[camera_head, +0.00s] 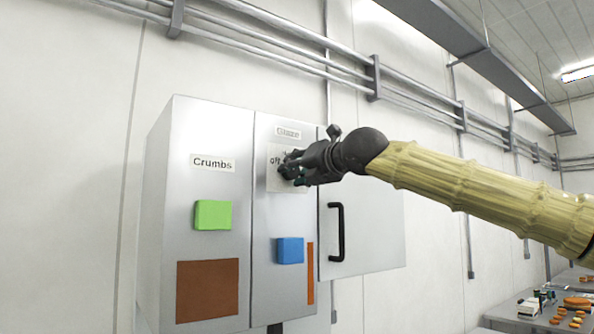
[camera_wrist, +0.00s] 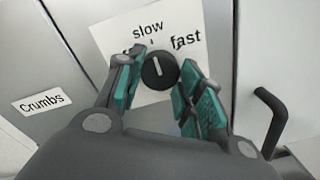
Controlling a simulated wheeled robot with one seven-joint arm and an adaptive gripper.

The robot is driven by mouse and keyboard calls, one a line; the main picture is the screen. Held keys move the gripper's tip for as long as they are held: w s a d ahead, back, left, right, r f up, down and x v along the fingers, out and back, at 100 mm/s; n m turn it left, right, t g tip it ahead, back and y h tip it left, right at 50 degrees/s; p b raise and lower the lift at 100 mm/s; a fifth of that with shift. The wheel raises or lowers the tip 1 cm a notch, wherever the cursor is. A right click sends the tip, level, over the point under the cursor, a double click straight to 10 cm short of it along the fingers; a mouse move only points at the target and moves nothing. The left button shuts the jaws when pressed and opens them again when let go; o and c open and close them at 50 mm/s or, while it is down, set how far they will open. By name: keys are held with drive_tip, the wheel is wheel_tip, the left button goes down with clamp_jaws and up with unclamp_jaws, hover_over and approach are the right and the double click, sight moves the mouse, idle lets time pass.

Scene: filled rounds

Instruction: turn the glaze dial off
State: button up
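The glaze dial (camera_wrist: 160,70) is a round black knob on a white plate (camera_wrist: 190,25) marked "slow" and "fast". A third word at the left is mostly hidden by a finger. The dial's white line points up, tilted slightly left, toward "slow". My gripper (camera_wrist: 155,66) is open, with one teal-padded finger on each side of the dial. I cannot tell whether the fingers touch it. In the head view my gripper (camera_head: 291,168) covers the dial and part of its plate (camera_head: 273,182). A small blurred label (camera_head: 288,131) sits above the plate.
The left cabinet panel carries a "Crumbs" label (camera_head: 213,163), a green block (camera_head: 213,214) and a brown panel (camera_head: 207,290). A blue block (camera_head: 290,250) sits below the dial. A black handle (camera_head: 337,232) stands out at the right. A table (camera_head: 510,312) with small items is at lower right.

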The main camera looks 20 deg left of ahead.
drive_tip(key=shift+r+n, duration=0.1)
drive_tip(key=shift+n, duration=0.3)
drive_tip(key=n+p, duration=0.4)
drive_tip(key=n, duration=0.4)
drive_tip(key=shift+p, duration=0.3)
drive_tip(key=shift+n+y+p, duration=0.3)
drive_tip(key=shift+n+p, duration=0.15)
drive_tip(key=shift+n, duration=1.25)
drive_tip(key=o, duration=1)
drive_tip(key=shift+d, duration=0.1)
